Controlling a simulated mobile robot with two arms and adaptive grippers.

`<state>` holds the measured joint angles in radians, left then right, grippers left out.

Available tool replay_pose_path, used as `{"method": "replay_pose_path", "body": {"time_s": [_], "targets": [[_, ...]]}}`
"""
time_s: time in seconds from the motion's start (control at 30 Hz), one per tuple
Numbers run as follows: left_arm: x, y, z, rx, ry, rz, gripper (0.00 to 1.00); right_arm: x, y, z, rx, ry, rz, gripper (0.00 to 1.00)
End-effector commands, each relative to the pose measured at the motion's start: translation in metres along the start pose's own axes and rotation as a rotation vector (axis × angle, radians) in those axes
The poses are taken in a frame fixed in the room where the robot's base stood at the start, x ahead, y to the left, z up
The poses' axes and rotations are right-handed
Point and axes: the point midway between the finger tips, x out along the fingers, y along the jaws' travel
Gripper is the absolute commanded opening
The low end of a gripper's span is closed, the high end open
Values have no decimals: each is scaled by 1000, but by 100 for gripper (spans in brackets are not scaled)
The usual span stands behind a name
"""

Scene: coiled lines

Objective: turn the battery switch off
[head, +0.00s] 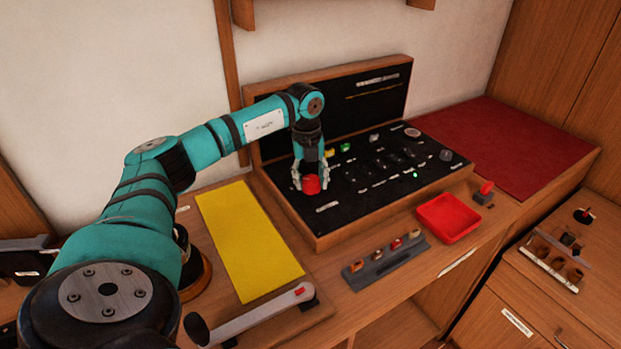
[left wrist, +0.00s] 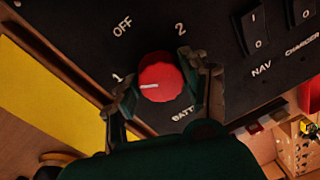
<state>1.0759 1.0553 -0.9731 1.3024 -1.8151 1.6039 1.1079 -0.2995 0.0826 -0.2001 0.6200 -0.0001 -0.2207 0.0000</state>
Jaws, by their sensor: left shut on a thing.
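The battery switch is a round red knob (head: 312,186) on the near left part of the black panel (head: 327,208). In the left wrist view the knob (left wrist: 161,77) has a white mark pointing left, toward the label "1". "OFF" is printed to its upper left, "2" to its upper right, and a partly hidden "BATT" label below right. My left gripper (head: 311,179) comes down from above and is shut on the knob, one finger on each side, as the left wrist view (left wrist: 164,87) also shows. My right gripper is not in view.
Rocker switches labelled NAV (left wrist: 254,32) and CHARGER stand right of the knob. A yellow mat (head: 248,240) lies left of the panel, a red tray (head: 448,218) and a grey rack (head: 385,264) in front. A dark red mat (head: 510,145) lies clear at the right.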

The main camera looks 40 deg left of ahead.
Motion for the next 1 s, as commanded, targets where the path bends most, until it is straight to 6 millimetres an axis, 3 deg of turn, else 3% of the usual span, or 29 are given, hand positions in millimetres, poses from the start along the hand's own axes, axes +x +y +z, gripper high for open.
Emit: {"method": "replay_pose_path", "body": {"time_s": [0.27, 1.0], "targets": [[-1, 0, 0, 133, 8, 0, 13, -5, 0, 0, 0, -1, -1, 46], [-1, -2, 1, 790, 47, -1, 13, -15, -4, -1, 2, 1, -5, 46]]}}
